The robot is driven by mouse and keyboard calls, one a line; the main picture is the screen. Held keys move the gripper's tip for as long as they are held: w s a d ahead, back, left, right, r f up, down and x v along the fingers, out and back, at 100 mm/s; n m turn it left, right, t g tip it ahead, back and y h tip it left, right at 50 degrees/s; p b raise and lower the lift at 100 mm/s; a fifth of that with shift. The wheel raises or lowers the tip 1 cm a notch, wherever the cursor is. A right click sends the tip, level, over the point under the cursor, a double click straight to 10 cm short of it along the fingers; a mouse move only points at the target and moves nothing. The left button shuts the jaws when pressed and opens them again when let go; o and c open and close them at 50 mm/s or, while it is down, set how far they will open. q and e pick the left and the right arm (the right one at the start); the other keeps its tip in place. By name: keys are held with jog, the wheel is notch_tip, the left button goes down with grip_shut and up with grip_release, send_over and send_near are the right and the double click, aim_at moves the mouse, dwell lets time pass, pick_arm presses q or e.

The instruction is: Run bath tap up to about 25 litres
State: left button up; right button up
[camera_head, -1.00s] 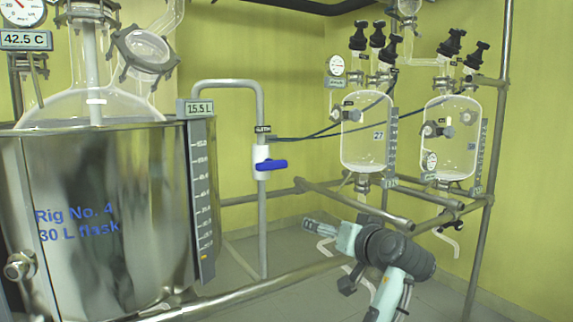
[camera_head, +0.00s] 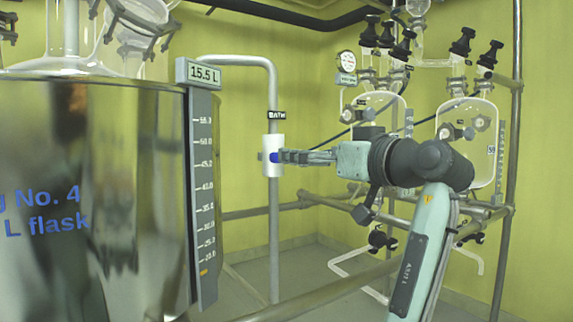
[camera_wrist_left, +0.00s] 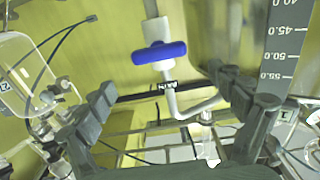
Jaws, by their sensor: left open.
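The bath tap has a white body (camera_head: 273,142) on a grey upright pipe, under a small BATH label (camera_head: 277,115). Its blue lever (camera_wrist_left: 160,53) lies crosswise in the left wrist view; in the head view it is mostly hidden, with a little blue (camera_head: 274,157) showing. My left gripper (camera_head: 284,157) is at the lever in the head view. In the wrist view its two fingers (camera_wrist_left: 163,80) are spread, with the lever ahead of the gap; contact cannot be told. The litre display (camera_head: 203,72) reads 15.5 L above a scale (camera_head: 204,180). My right gripper is not in view.
The large metal bath (camera_head: 95,190) marked "No. 4" stands at left with a glass flask above it. Glass reactors (camera_head: 375,110) hang on a pipe frame behind my arm. A metal rail (camera_head: 300,298) crosses the front.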

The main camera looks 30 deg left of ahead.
pick_arm(q)
jog(key=x, duration=0.7)
jog(key=shift+w+a, duration=0.15)
jog(key=shift+a, duration=0.2)
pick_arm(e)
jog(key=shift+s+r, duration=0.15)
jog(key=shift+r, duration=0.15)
pick_arm(q)
jog(key=shift+c, duration=0.2)
jog(key=c, duration=1.1)
